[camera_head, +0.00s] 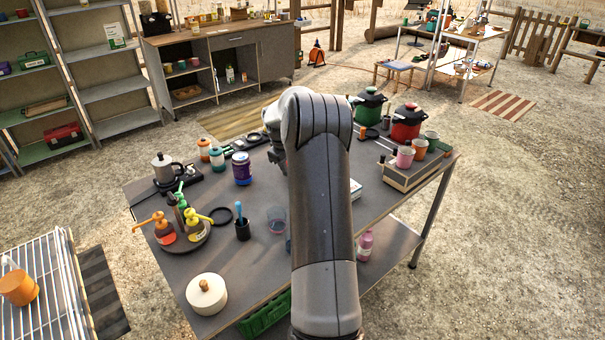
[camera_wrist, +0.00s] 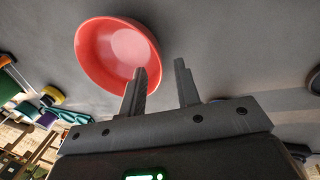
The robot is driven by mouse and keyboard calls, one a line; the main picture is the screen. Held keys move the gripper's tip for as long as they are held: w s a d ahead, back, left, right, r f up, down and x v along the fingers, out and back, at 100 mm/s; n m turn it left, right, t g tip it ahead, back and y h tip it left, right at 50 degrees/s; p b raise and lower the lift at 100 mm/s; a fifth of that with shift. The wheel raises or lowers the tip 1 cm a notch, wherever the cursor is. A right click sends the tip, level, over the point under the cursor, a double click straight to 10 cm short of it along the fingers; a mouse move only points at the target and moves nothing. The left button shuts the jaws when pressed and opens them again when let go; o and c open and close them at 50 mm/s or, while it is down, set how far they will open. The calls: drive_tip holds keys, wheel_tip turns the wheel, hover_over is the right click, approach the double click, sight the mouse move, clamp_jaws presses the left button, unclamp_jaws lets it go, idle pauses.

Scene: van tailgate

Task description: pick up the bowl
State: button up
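A red-orange bowl (camera_wrist: 92,68) sits upright on the grey table in the wrist view, at the upper left, just beyond my fingers.
The table (camera_head: 255,265) is crowded. A white lidded pot (camera_head: 207,294), a tray of pump bottles (camera_head: 192,238), a purple jar (camera_head: 242,168) and a dark cup (camera_head: 243,230) stand left of my arm. Green (camera_head: 369,107) and red (camera_head: 406,122) pots stand at the back right.

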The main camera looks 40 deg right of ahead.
drive_tip(key=x, duration=0.5)
drive_tip(key=shift+d+f, duration=0.15)
drive_tip(key=shift+d, duration=0.05)
clamp_jaws()
